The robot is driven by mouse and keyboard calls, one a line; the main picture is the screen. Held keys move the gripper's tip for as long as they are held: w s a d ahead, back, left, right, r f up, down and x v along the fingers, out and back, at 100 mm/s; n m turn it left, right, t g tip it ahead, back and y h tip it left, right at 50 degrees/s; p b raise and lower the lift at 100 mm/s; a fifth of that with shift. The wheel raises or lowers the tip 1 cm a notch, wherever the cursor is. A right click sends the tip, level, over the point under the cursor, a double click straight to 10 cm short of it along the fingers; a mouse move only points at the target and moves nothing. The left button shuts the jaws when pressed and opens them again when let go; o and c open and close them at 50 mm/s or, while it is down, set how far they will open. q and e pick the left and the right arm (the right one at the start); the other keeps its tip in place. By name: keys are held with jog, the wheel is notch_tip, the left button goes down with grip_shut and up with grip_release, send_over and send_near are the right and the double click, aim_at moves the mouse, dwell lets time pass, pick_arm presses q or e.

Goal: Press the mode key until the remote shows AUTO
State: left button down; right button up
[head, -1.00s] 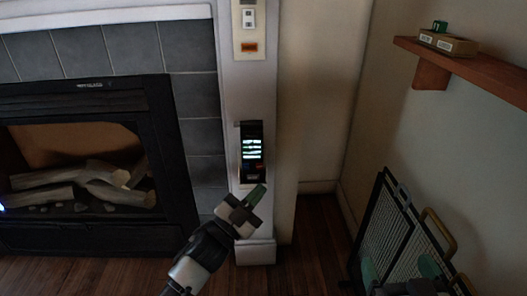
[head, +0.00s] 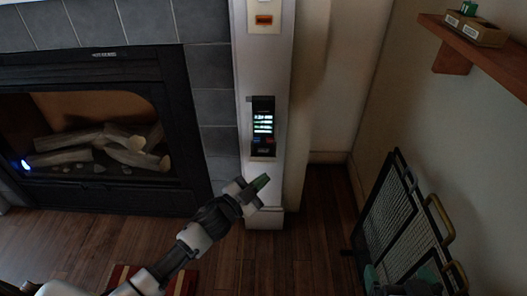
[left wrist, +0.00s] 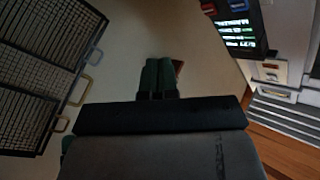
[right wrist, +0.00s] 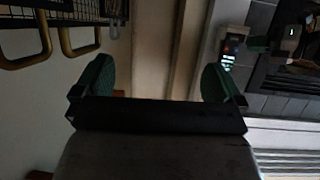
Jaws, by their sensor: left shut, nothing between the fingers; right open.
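The remote (head: 263,122) is a dark upright unit on the white pillar, with a lit screen of several pale lines too small to read. Small coloured keys sit below the screen. My left gripper (head: 262,182) is shut and empty, below the remote and apart from it in the head view. In the left wrist view the remote (left wrist: 238,28) is at the top right, away from the shut fingers (left wrist: 161,76). My right gripper (right wrist: 153,80) is open and empty; the remote (right wrist: 232,45) shows beyond its right finger.
A fireplace (head: 95,70) with logs stands left of the pillar. A mesh fire screen (head: 395,205) with brass handles stands on the right, close to my right gripper. A wooden shelf (head: 475,45) with a small box is at upper right. The floor near the pillar is clear.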

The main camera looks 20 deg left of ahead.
aim_at(262, 157)
pick_arm(q)
jog(key=shift+w+a+b, duration=0.35)
jog(key=shift+w+b, duration=0.05)
jog(key=shift+w, duration=0.85)
jog(key=shift+w+a+b, duration=0.4)
jog(key=shift+w+b, duration=0.05)
jog(key=shift+w, duration=0.8)
jog(key=shift+w+a+b, duration=0.35)
jog(key=shift+w+b, duration=0.05)
jog(key=shift+w, duration=0.85)
pick_arm(e)
notch_tip(262, 157, up, 8)
jog(key=w+a+t+y, duration=0.1)
jog(key=a+t+y, duration=0.1)
jog(key=t, duration=0.5)
jog(key=shift+w, duration=0.35)
pick_arm(q)
jog(key=shift+w, duration=0.15)
jog(key=shift+w+a, duration=0.1)
jog(key=shift+w, duration=0.15)
jog(key=shift+w, duration=0.15)
